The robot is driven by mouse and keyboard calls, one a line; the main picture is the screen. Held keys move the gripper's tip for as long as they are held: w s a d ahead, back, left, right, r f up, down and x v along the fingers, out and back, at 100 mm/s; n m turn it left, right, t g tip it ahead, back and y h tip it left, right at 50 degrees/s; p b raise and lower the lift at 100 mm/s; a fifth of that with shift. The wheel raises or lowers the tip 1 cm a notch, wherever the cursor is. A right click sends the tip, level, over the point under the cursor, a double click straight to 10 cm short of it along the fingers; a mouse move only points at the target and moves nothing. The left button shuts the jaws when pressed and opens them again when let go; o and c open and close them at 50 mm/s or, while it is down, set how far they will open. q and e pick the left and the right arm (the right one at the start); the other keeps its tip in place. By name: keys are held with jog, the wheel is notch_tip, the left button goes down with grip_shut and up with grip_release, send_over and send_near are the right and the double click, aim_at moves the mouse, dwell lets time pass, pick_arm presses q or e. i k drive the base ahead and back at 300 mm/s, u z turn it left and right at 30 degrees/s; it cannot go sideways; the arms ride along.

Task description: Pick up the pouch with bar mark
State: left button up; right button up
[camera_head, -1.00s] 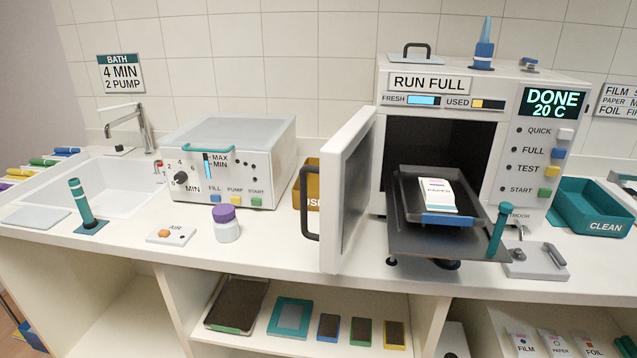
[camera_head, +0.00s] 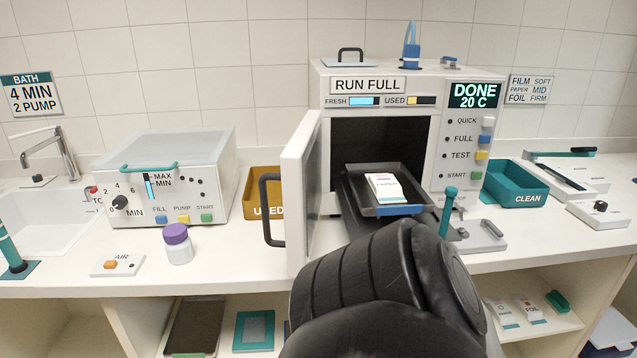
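A white pouch (camera_head: 385,188) with a reddish mark and small print lies on a dark tray (camera_head: 408,178) with a blue front edge. The tray sits at the open mouth of the chamber machine (camera_head: 318,88). I cannot make out a bar mark on the pouch. One of my black arm links fills the lower middle, in front of the machine. Neither gripper's fingers show, so I cannot see whether they are open or shut.
The machine's door (camera_head: 302,190) stands open to the left. A teal CLEAN bin (camera_head: 517,197) is at the right, and a yellow USED bin (camera_head: 262,188) is left of the door. More pouches (camera_head: 502,314) lie on the lower shelf. A purple-capped jar (camera_head: 178,250) stands on the counter.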

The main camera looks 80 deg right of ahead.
aim_at(386, 189)
jog(key=i, duration=0.4)
jog(key=z, duration=1.15)
